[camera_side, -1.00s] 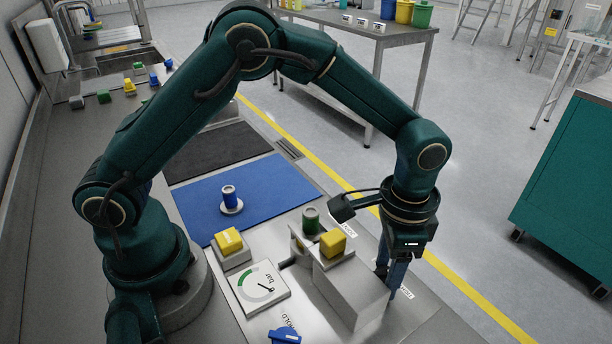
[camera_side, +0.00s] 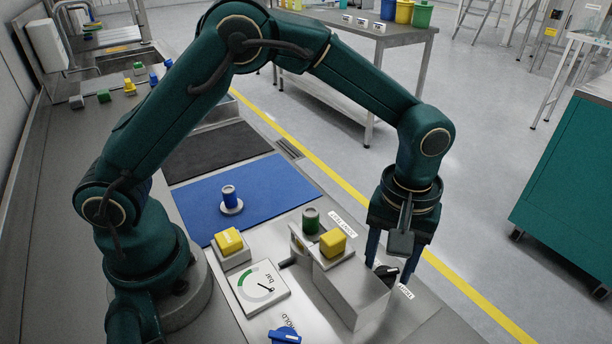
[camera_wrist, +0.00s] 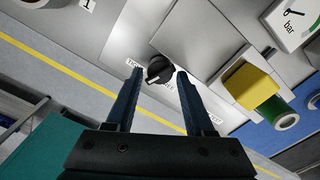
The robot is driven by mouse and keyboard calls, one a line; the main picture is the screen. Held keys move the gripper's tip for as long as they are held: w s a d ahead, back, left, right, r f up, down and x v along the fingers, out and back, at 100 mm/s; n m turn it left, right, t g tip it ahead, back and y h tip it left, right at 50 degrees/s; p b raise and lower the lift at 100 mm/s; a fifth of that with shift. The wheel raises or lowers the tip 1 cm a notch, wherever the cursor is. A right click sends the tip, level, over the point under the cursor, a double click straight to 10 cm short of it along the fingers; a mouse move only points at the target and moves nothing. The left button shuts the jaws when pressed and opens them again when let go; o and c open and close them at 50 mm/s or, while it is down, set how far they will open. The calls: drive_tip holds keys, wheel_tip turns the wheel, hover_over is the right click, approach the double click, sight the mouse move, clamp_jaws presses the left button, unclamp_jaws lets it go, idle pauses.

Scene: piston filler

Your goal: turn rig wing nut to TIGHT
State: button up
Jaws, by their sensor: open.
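The wing nut is a small black knob with a raised wing and a pale line (camera_wrist: 160,70), set by the grey block; it also shows in the side view (camera_side: 387,272). In the wrist view my gripper (camera_wrist: 159,76) is open, with one finger on each side of the knob and gaps between. In the side view my gripper (camera_side: 391,268) points down around the knob. I cannot tell whether the fingertips are level with it. A white label (camera_wrist: 133,63) lies just left of the knob in the wrist view, partly hidden by a finger.
A bar gauge (camera_side: 260,288), a yellow button (camera_side: 229,240) and a blue handle (camera_side: 285,336) lie further left. The blue mat (camera_side: 265,190) has free room.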

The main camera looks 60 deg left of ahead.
drive_tip(key=a+r+n+t, duration=0.1)
drive_tip(key=a+r+t, duration=0.35)
drive_tip(key=r, duration=0.85)
drive_tip(key=s+a+r+m+t, duration=0.1)
drive_tip(key=s+a+m, duration=0.3)
drive_tip(key=s+a, duration=0.4)
drive_tip(key=shift+s+a+r, duration=0.3)
drive_tip(key=shift+s+r, duration=0.3)
drive_tip(key=shift+s, duration=1.05)
